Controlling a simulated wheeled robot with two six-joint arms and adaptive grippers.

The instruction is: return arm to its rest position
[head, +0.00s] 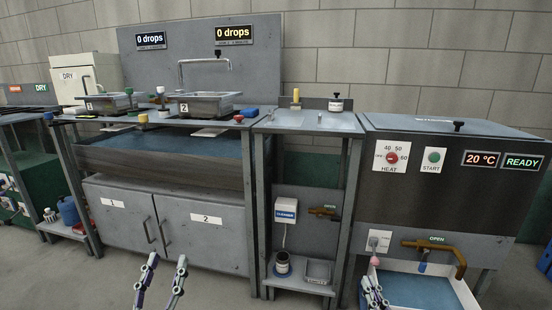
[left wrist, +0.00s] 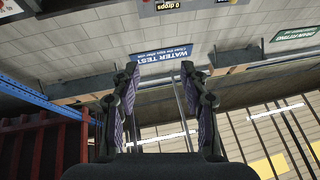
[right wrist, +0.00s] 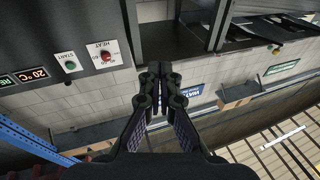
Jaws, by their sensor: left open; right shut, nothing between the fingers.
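My left gripper (head: 161,268) is open and empty, low in front of the cabinet with doors 1 and 2. In the left wrist view its two fingers (left wrist: 160,78) stand apart with nothing between them. My right gripper (head: 372,284) is low in front of the right-hand unit, beside the blue-floored tray. In the right wrist view its fingertips (right wrist: 158,72) meet and hold nothing.
The sink bench (head: 160,122) with two basins stands at the left. A narrow bench (head: 308,122) with a bottle (head: 335,103) is in the middle. The heater unit (head: 455,195) has a brass tap (head: 440,250) above a white-rimmed tray (head: 468,298). Floor shows in front of the benches.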

